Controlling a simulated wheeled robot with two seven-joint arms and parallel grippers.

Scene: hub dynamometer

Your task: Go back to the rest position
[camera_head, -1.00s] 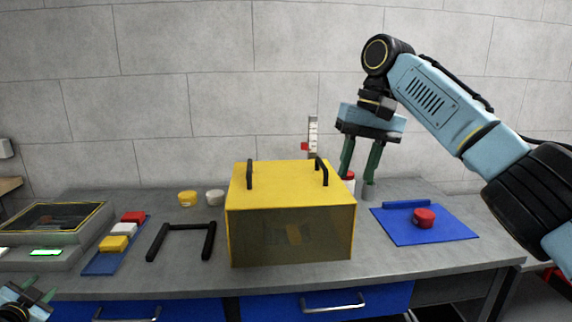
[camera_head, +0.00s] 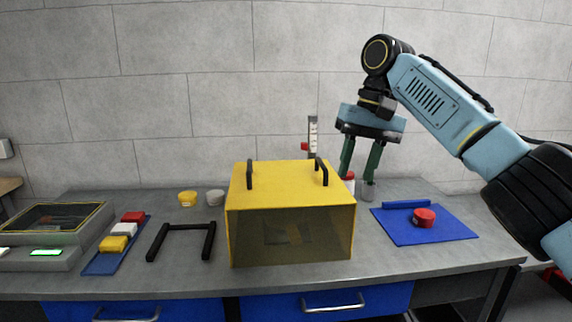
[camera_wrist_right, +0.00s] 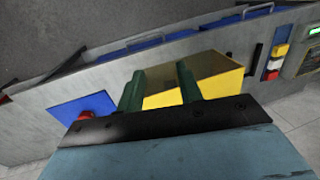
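My right gripper (camera_head: 358,172) hangs above the back of the bench, behind and to the right of the yellow box (camera_head: 291,186). Its two green fingers point down and stand apart, with nothing seen between them. In the right wrist view the fingers (camera_wrist_right: 159,88) also stand apart, with the yellow box (camera_wrist_right: 205,82) beyond them. My left gripper is not visible now in the lower left of the head view, where only bench and drawers show.
A blue mat (camera_head: 433,232) with a red knob (camera_head: 424,217) lies at the right. A black handle frame (camera_head: 181,241), a blue tray (camera_head: 98,265) of coloured blocks, and a scale-like device (camera_head: 50,225) stand left. Yellow (camera_head: 187,199) and white (camera_head: 215,197) pucks sit behind.

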